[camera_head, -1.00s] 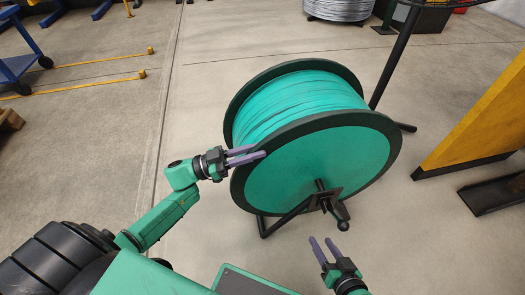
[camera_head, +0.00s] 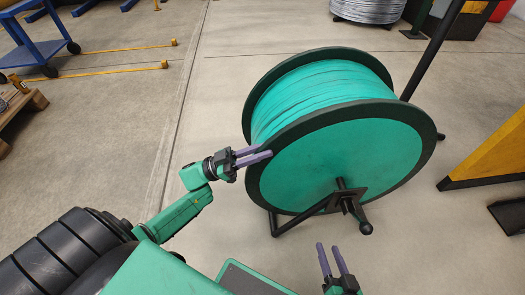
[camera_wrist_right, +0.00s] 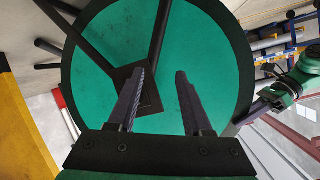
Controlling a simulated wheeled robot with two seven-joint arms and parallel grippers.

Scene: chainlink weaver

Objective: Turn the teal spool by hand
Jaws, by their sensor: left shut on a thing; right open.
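The teal spool (camera_head: 335,165) stands on a dark stand (camera_head: 300,218) in the head view, with teal line wound between two dark-rimmed flanges. My left gripper (camera_head: 268,155) is shut on the near flange's dark rim at its left side. In the right wrist view the spool's teal face (camera_wrist_right: 215,70) fills the middle behind the open fingers (camera_wrist_right: 160,90). The left gripper shows there at the right, by the rim.
A yellow panel (camera_head: 490,155) stands at the right. A blue cart (camera_head: 35,45) and a wooden pallet (camera_head: 20,110) are at the far left. A wire coil (camera_head: 368,8) stands behind the spool. The floor left of the spool is clear.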

